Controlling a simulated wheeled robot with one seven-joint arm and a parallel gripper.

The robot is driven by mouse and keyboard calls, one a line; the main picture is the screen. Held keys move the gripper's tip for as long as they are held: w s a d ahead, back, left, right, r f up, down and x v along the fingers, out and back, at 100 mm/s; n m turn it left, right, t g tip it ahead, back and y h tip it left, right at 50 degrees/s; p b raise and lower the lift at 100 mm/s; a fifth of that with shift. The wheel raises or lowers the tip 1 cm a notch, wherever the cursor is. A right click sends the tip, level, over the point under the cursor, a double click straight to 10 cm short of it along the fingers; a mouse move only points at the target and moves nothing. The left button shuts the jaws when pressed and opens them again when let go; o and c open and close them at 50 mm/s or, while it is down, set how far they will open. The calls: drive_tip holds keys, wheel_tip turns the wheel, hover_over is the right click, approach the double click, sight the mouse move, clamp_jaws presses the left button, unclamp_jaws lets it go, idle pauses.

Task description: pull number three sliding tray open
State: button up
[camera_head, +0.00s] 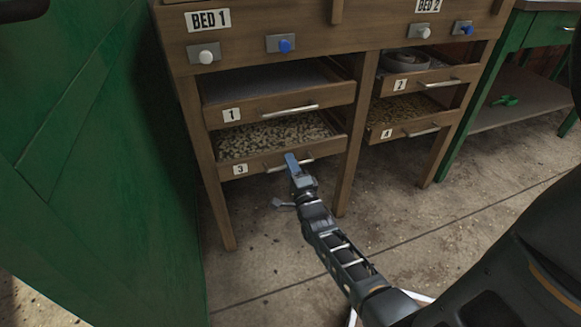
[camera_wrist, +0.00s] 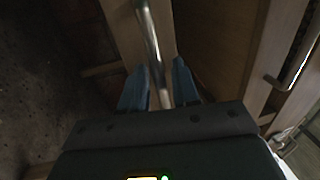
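The number three sliding tray (camera_head: 262,163) is the lower tray on the left side of the wooden stand, with a "3" label on its front. It holds pale beans, and its front sits a little forward of the stand's legs. Its metal bar handle (camera_head: 308,161) is partly hidden by my gripper (camera_head: 291,163), which is at the tray's front. In the wrist view a metal bar (camera_wrist: 152,45) runs between the two blue fingers of my gripper (camera_wrist: 159,84). The fingers are apart, with visible gaps beside the bar.
Tray 1 (camera_head: 265,107) is directly above, with its own handle. Trays 2 (camera_head: 420,80) and 4 (camera_head: 400,131) are to the right, past a wooden leg (camera_head: 352,150). A green door (camera_head: 100,170) stands close on the left. The concrete floor (camera_head: 265,260) in front is clear.

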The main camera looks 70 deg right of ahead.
drive_tip(key=shift+c, duration=0.2)
clamp_jaws()
drive_tip(key=shift+s, duration=0.1)
drive_tip(key=r+p+v, duration=0.2)
drive_tip(key=r+v, duration=0.1)
drive_tip(key=v, duration=1.3)
drive_tip(key=s+r+p+v, duration=0.1)
drive_tip(key=r+p+v, duration=0.1)
drive_tip(key=v, duration=1.5)
drive_tip(key=shift+a+r, duration=0.55)
drive_tip(key=shift+a, duration=0.05)
drive_tip(key=shift+o, duration=0.2)
unclamp_jaws()
drive_tip(key=shift+s, duration=0.1)
